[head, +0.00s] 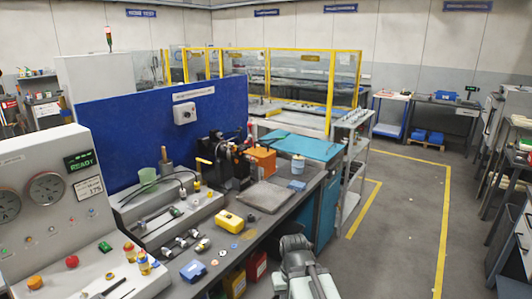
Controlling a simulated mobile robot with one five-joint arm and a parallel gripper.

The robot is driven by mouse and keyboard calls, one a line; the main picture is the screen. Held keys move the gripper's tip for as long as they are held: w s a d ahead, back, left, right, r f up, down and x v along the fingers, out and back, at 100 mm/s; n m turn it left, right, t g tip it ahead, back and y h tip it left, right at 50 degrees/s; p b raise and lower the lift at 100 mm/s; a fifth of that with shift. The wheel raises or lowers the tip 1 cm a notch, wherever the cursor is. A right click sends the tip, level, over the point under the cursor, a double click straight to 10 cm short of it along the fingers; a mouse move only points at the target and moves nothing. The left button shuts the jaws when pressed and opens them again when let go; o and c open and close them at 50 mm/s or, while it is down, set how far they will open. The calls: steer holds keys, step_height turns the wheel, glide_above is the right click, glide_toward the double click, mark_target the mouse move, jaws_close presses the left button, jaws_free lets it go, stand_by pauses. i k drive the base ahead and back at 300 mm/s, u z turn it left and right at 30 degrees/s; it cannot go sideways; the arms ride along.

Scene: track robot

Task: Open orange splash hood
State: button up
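An orange hood-like box (262,159) sits on the far part of the workbench, beside a dark bench machine (222,155). It looks closed, but it is small here and I cannot make out its hinge or handle. Part of my grey arm shows at the bottom centre, in front of the bench and well short of the orange box. I cannot see any gripper fingers.
The workbench (268,197) holds a grey plate, a yellow box (230,221), a blue block (193,271) and a can (298,164). A control panel (45,190) stands at left. A shelf cart (350,165) stands beyond the bench. The floor at right is clear.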

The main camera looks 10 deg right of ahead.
mark_target(267, 161)
steer(key=z, duration=1.3)
steer(key=i, duration=1.4)
steer(key=u, duration=2.9)
